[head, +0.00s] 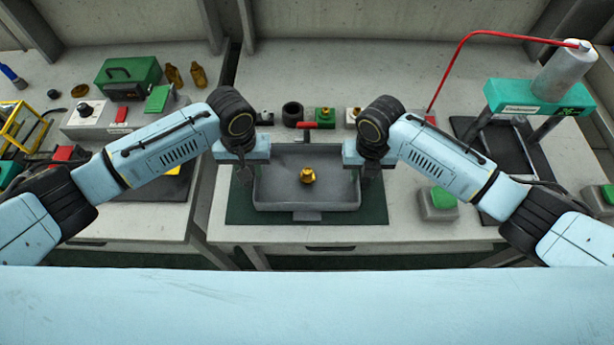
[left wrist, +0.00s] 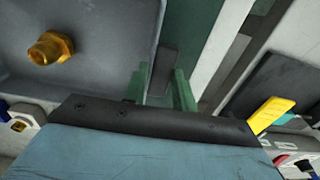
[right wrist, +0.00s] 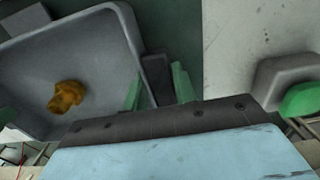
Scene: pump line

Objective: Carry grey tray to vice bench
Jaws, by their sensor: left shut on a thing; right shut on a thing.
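The grey tray (head: 280,195) sits on or just over a dark green mat (head: 375,213) on the middle bench; I cannot tell if it is lifted. A brass fitting (head: 307,175) lies in it and also shows in the left wrist view (left wrist: 50,47) and the right wrist view (right wrist: 66,96). My left gripper (head: 245,174) is shut on the tray's left handle (left wrist: 163,72). My right gripper (head: 368,172) is shut on the tray's right handle (right wrist: 157,78). The arms partly hide both handles in the head view.
Behind the tray stand a black ring (head: 292,114) and a green block (head: 325,117). A green-topped box (head: 438,203) and a teal press-like stand (head: 540,97) are on the right. The left bench holds a green toolbox (head: 128,77). A gap separates the benches.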

